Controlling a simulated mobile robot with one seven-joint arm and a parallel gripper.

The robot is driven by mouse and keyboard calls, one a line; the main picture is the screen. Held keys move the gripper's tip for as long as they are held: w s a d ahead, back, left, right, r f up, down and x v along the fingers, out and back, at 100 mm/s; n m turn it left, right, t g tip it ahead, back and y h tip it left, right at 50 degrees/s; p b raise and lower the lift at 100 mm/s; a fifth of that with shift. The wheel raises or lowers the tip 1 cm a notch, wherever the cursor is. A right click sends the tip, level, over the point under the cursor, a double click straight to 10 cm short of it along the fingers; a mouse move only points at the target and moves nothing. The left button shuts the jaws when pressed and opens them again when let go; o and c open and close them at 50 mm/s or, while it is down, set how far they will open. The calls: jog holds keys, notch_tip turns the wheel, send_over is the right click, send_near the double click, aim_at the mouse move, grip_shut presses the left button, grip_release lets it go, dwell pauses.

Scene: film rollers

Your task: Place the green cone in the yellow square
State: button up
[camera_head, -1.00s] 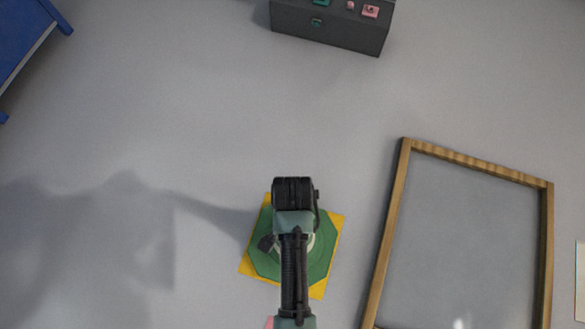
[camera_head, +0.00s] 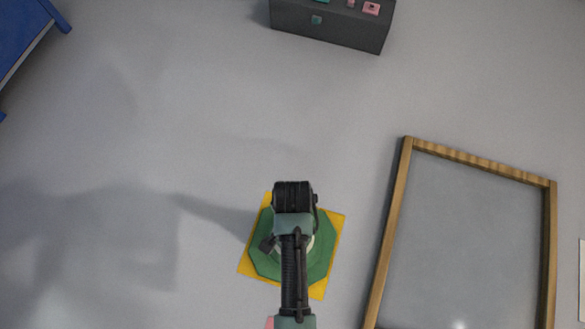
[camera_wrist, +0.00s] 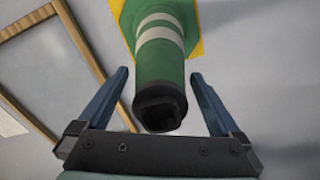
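The green cone (camera_head: 265,259) has an octagonal green base lying on the yellow square (camera_head: 331,226), with yellow corners showing around it. My arm covers the cone's upper part in the head view. In the wrist view, the cone (camera_wrist: 160,68) shows white bands and a black top, with part of the yellow square (camera_wrist: 199,45) beyond it. My gripper (camera_wrist: 160,74) is open, with one finger on each side of the cone and visible gaps between them. The cone appears upright, though the wrist view is too oblique to be sure.
A wooden-framed grey panel (camera_head: 393,225) lies right of the square. A dark box (camera_head: 330,28) with small pink and green parts is at the top. A blue object (camera_head: 22,35) is at the upper left. The grey floor between them is clear.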

notch_tip(320, 180, up, 12)
jog(key=p, duration=0.4)
jog(key=shift+f+p, duration=0.2)
jog(key=shift+p, duration=0.15)
jog(key=shift+w+r, duration=0.2)
jog(key=shift+r, duration=0.15)
jog(key=w+r+n+t, duration=0.2)
jog(key=w+r+t, duration=0.6)
jog(key=w+r, duration=0.85)
jog(key=w+r+n+t, duration=0.1)
jog(key=w+r+t, duration=0.2)
jog(key=r, duration=0.5)
jog(key=w+r+n+t, duration=0.1)
jog(key=w+r+t, duration=0.2)
jog(key=r, duration=0.4)
notch_tip(320, 180, up, 18)
jog(key=n+t, duration=0.2)
jog(key=t, duration=0.3)
jog(key=s+r+n+t, duration=0.1)
jog(key=s+r+t, duration=0.3)
jog(key=r, duration=0.6)
jog(key=s+r+n+t, duration=0.1)
jog(key=s+r+t, duration=0.3)
jog(key=s+r, duration=0.5)
jog(key=shift+s+r, duration=0.15)
jog(key=shift+r, duration=0.6)
